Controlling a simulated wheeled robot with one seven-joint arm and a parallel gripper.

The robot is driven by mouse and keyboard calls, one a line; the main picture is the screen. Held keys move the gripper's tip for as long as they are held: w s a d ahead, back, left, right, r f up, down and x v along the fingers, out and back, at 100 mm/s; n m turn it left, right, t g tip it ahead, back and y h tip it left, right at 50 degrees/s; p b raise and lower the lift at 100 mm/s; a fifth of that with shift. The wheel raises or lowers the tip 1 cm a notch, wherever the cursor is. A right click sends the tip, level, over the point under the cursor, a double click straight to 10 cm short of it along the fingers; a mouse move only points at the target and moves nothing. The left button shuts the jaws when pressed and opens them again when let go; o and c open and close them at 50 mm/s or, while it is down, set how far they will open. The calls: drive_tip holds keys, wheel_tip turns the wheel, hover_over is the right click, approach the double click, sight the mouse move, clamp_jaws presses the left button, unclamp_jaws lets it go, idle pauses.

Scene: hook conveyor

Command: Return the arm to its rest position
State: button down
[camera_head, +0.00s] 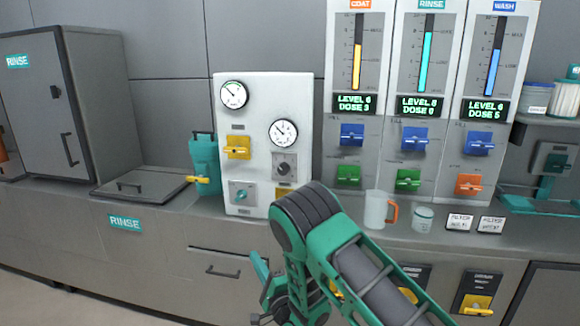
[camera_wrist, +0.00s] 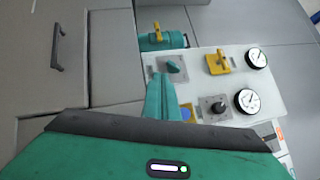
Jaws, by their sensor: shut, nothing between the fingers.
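My arm, green and dark grey, reaches in from the lower right in the head view and bends down in front of the counter. My gripper (camera_head: 262,290) hangs low in front of the cabinet fronts, partly hidden by the arm. In the wrist view its green fingers (camera_wrist: 161,98) are together with nothing between them. The fingers appear in front of the white gauge panel (camera_head: 263,145), and I see no contact with it. The panel also shows in the wrist view (camera_wrist: 240,82), with dials, a yellow valve (camera_wrist: 218,62) and a black knob (camera_wrist: 217,107).
Tall dispensers marked COAT (camera_head: 357,100), RINSE and WASH stand at the back right. A clear jug (camera_head: 376,210) and a small jar (camera_head: 422,218) stand on the counter beside my arm. A grey RINSE cabinet (camera_head: 35,100) is at left. A drawer handle (camera_head: 222,272) is left of my gripper.

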drive_tip(key=w+d+r+n+g+h, duration=0.2)
drive_tip(key=w+d+r+n, duration=0.15)
drive_tip(key=d, duration=0.35)
drive_tip(key=w+d+r+n+g+h, duration=0.2)
drive_tip(key=w+d+r, duration=0.15)
drive_tip(key=d, duration=0.35)
drive_tip(key=s+d+r+n+g+h, duration=0.1)
drive_tip(key=s+d+r+h, duration=0.15)
drive_tip(key=d, duration=0.45)
drive_tip(key=s+d+r+g+h, duration=0.15)
drive_tip(key=s+d, duration=0.25)
drive_tip(key=d, duration=0.4)
drive_tip(key=s+d+r+n+g+h, duration=0.1)
drive_tip(key=s+d+g, duration=0.15)
drive_tip(key=d, duration=0.45)
drive_tip(key=s+d+r+g+h, duration=0.2)
drive_tip(key=s+d, duration=0.7)
drive_tip(key=s, duration=0.3)
drive_tip(key=s+d+r+g, duration=0.1)
drive_tip(key=s+d+g, duration=0.2)
drive_tip(key=s, duration=1.2)
drive_tip(key=s+d+r+g, duration=0.1)
drive_tip(key=s+d+g, duration=0.2)
drive_tip(key=s, duration=1.2)
drive_tip(key=shift+s+r+g+y, duration=0.2)
drive_tip(key=shift+r+g+y, duration=0.1)
drive_tip(key=shift+r, duration=0.05)
drive_tip(key=shift+d, duration=0.1)
